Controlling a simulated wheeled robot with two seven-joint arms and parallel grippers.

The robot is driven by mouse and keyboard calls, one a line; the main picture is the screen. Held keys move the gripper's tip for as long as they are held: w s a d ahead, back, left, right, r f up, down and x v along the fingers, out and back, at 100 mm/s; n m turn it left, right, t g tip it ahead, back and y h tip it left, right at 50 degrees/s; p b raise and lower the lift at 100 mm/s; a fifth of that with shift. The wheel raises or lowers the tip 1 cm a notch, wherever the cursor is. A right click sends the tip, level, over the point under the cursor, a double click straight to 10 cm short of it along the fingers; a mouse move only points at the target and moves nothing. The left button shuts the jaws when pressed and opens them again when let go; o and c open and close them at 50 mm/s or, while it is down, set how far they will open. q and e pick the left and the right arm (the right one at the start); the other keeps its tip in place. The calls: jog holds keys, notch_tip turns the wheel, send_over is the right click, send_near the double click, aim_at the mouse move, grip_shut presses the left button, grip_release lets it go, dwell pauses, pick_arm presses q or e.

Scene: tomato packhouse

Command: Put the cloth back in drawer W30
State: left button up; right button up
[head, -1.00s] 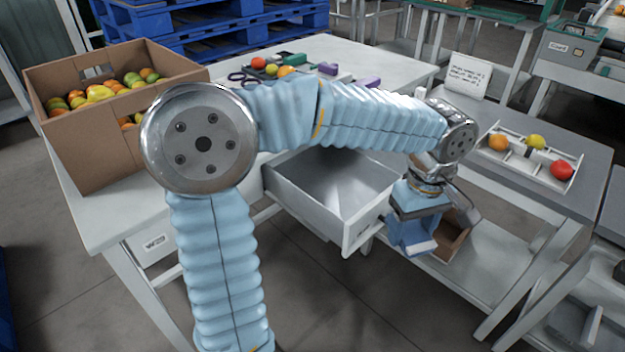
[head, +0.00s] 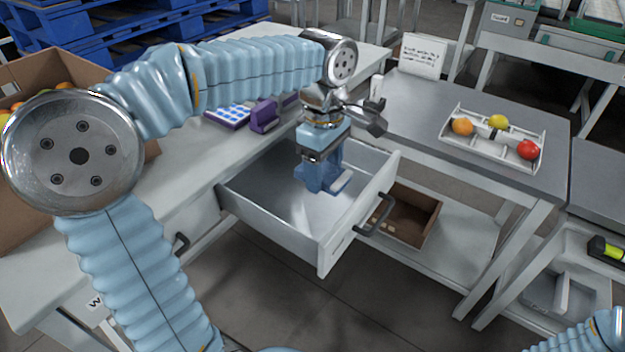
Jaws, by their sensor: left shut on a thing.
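My left gripper (head: 322,180) points down over the open drawer (head: 268,229) and is shut. A small blue piece with a pale edge shows at its fingertips; it looks like the cloth (head: 318,178), but its shape is mostly hidden by the gripper. I cannot tell whether it touches the drawer floor. The drawer is pulled well out of the white table. Its visible metal floor is bare, and its dark handle (head: 375,215) is free. I cannot read the label on its front. My right gripper is not in view; only part of the right arm shows at bottom right.
A brown box (head: 412,218) stands on the low shelf right of the drawer. A grey table (head: 420,110) holds a white tray (head: 480,145) with fruit and a sign (head: 424,55). A purple block (head: 264,116) lies on the white table behind the drawer. A cardboard crate is at left.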

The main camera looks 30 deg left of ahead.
pick_arm(q)
send_over(318, 198)
jog(key=f, duration=0.5)
jog(key=shift+s+d+f, duration=0.1)
jog(key=shift+s+f, duration=0.15)
jog(key=shift+f, duration=0.1)
jog(key=shift+w+a+f, duration=0.1)
jog(key=shift+w+f, duration=0.05)
jog(key=shift+f, duration=0.85)
jog(key=shift+w+a+f, duration=0.1)
jog(key=shift+f, duration=0.85)
jog(key=shift+f+b, duration=0.6)
jog(key=o, duration=0.9)
jog(key=shift+o, duration=0.2)
jog(key=shift+r, duration=0.1)
